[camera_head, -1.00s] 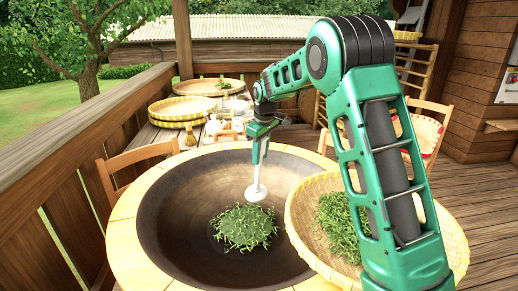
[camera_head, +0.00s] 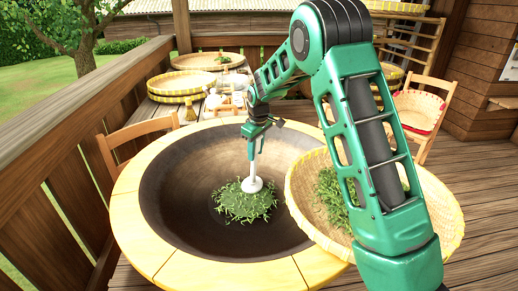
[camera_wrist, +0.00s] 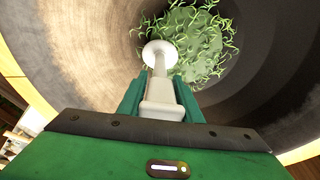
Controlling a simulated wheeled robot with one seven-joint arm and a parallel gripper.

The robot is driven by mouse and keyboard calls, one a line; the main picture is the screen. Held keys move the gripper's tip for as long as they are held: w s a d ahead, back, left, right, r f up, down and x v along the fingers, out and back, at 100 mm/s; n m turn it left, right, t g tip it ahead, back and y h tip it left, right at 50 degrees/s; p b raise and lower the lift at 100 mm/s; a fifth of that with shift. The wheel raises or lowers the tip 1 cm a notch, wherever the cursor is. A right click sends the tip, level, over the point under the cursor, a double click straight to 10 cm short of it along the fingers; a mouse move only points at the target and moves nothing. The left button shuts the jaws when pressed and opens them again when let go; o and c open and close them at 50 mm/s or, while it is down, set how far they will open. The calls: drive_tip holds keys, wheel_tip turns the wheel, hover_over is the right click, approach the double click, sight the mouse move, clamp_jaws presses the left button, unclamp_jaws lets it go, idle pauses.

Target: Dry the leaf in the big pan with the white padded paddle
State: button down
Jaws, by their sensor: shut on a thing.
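The big pan (camera_head: 180,215) is a wide dark bowl set in a pale wooden ring. A pile of green leaf (camera_head: 235,205) lies at its bottom. My gripper (camera_head: 256,136) is shut on the handle of the white padded paddle (camera_head: 252,184) and points down over the pan. The paddle's round pad is at the far edge of the leaf pile and appears to touch it. In the wrist view, the paddle (camera_wrist: 160,54) reaches out from between the green fingers, with the leaf (camera_wrist: 205,48) beside and beyond its pad.
A woven basket (camera_head: 440,222) with more green leaf (camera_head: 330,190) stands at the pan's right, partly behind my arm. Wooden chairs (camera_head: 140,135) stand around. A table behind holds flat baskets (camera_head: 178,85) and small bottles. A wooden railing runs along the left.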

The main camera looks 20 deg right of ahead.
drive_tip(key=a, duration=1)
drive_tip(key=w+v, duration=0.2)
drive_tip(key=v, duration=0.8)
drive_tip(key=w+r+v, duration=0.1)
drive_tip(key=w+v, duration=0.1)
drive_tip(key=v, duration=0.8)
drive_tip(key=shift+r, duration=0.3)
idle(0.7)
